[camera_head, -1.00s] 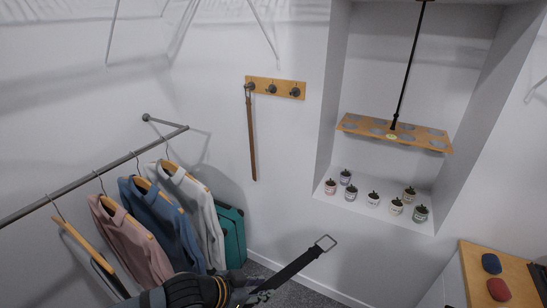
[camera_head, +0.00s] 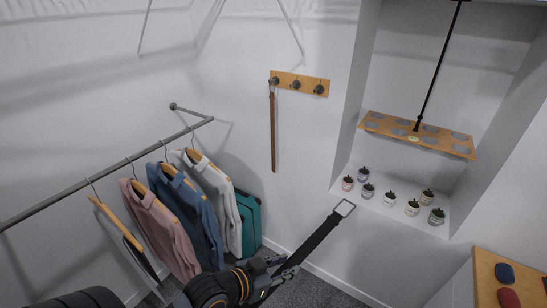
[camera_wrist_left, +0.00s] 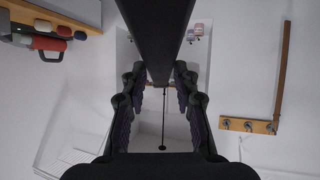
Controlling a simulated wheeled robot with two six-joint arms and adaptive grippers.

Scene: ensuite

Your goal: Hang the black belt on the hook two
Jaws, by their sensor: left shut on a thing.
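My left gripper (camera_head: 278,268) is shut on the black belt (camera_head: 315,240), at the bottom middle of the head view. The belt sticks out up and to the right, with its square metal buckle (camera_head: 344,208) at the free end. In the left wrist view the belt (camera_wrist_left: 158,40) runs between the fingers (camera_wrist_left: 158,90). The wooden hook rack (camera_head: 308,85) is on the back wall, with three dark hooks. Its middle hook (camera_head: 296,85) is bare. The buckle is below and right of the rack, apart from it. My right gripper is not in view.
A brown belt (camera_head: 273,135) hangs from the rack's left hook (camera_head: 274,80). At right is a niche with small potted plants (camera_head: 390,199) and a wooden holed shelf (camera_head: 440,140).

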